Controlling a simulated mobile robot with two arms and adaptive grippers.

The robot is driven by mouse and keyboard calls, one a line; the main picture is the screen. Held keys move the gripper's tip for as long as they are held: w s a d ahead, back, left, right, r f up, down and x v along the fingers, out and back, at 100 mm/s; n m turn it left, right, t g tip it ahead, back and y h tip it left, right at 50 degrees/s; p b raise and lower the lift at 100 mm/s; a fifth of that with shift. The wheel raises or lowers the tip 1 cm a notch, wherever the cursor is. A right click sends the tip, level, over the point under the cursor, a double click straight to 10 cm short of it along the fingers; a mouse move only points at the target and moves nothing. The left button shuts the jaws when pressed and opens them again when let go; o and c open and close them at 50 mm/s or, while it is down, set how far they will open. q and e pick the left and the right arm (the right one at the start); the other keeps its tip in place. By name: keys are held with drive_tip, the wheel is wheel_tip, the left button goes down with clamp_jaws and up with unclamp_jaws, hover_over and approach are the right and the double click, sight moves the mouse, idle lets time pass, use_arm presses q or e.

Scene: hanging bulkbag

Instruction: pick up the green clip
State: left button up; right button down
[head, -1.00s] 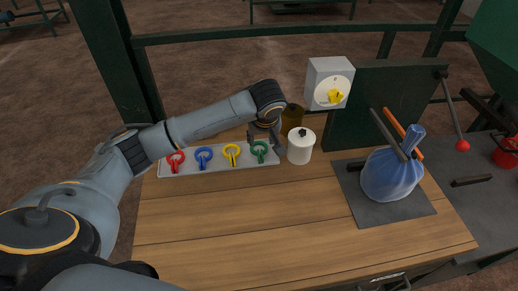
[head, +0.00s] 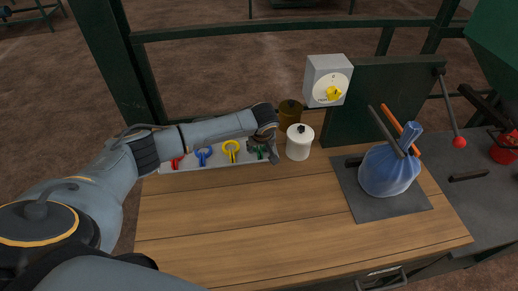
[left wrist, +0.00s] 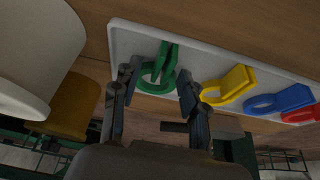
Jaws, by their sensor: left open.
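The green clip (head: 261,154) lies at the right end of a pale tray (head: 215,163), mostly covered by my left gripper in the head view. In the left wrist view the green clip (left wrist: 165,58) shows clearly, its ring towards my fingers. My left gripper (left wrist: 157,82) is open, with one finger on each side of the clip's ring. I cannot tell whether the fingers touch it. The left gripper (head: 264,153) is low over the tray's right end in the head view. My right gripper is not in view.
Yellow (head: 231,150), blue (head: 203,156) and red (head: 177,162) clips lie in the same tray. A white canister (head: 299,144) stands close right of the gripper, a brown jar (head: 290,114) behind it. A blue bag (head: 388,172) is farther right. The wooden table's (head: 270,220) front is clear.

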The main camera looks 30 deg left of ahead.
use_arm(q)
drive_tip(key=shift+c, duration=0.5)
clamp_jaws()
drive_tip(key=shift+r, duration=0.1)
